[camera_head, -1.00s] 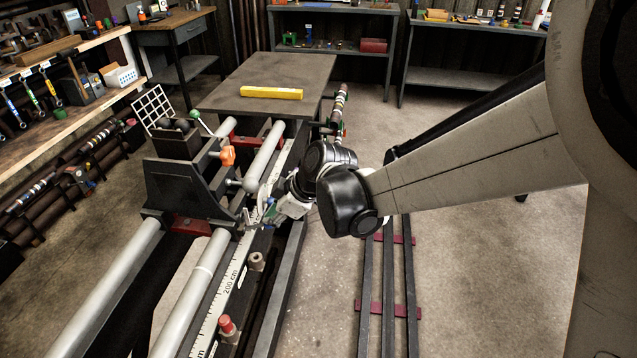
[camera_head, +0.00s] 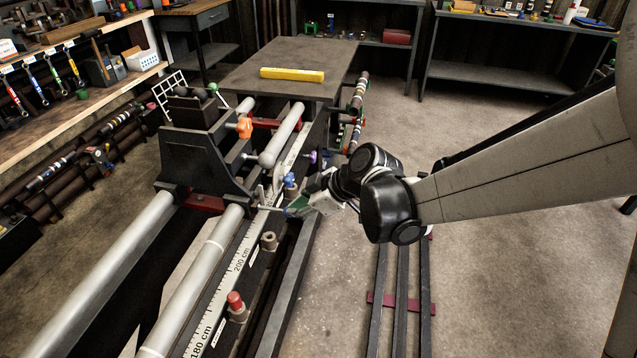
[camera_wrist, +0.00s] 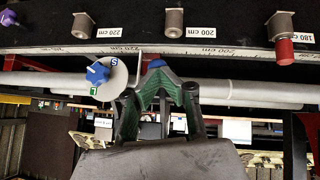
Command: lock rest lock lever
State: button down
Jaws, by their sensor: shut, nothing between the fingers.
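The rest (camera_head: 195,160) is a black block straddling the grey tubes in the head view. A round disc with a blue knob (camera_wrist: 98,73), marked S and L, shows left of my gripper in the wrist view. The blue knob (camera_head: 290,181) is also in the head view, just above my gripper (camera_head: 292,207). In the wrist view my gripper (camera_wrist: 156,70) has its green fingers together at the tips, shut and empty. The tips are apart from the disc, to its right. Which setting the knob points to is unclear.
An orange knob (camera_head: 245,127) and a purple knob (camera_head: 313,157) sit nearby. A ruler strip (camera_head: 243,258) runs along the rail with posts, one red-capped (camera_head: 235,301). A table with a yellow bar (camera_head: 292,74) stands behind.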

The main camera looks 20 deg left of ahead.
dwell(0.3)
jog(key=p+v, duration=0.3)
jog(key=v, duration=1)
jog(key=shift+s+p, duration=0.2)
jog(key=shift+p, duration=0.2)
jog(key=s+d+r+m+t+h, duration=0.1)
jog(key=d+r+m+t+h, duration=0.3)
jog(key=d, duration=0.6)
jog(key=s+d+r+m, duration=0.1)
jog(key=d+r+m, duration=0.1)
jog(key=d+m, duration=0.6)
jog(key=s+d+m+t+h, duration=0.1)
jog(key=s+d+m, duration=0.3)
jog(key=d, duration=0.6)
jog(key=s+d+m+t+h, duration=0.2)
jog(key=s+d+m+h, duration=0.1)
jog(key=d, duration=0.7)
jog(key=shift+s+d+r+m+h, duration=0.25)
jog(key=shift+s+d+m+h, duration=0.15)
jog(key=shift+s+m, duration=0.55)
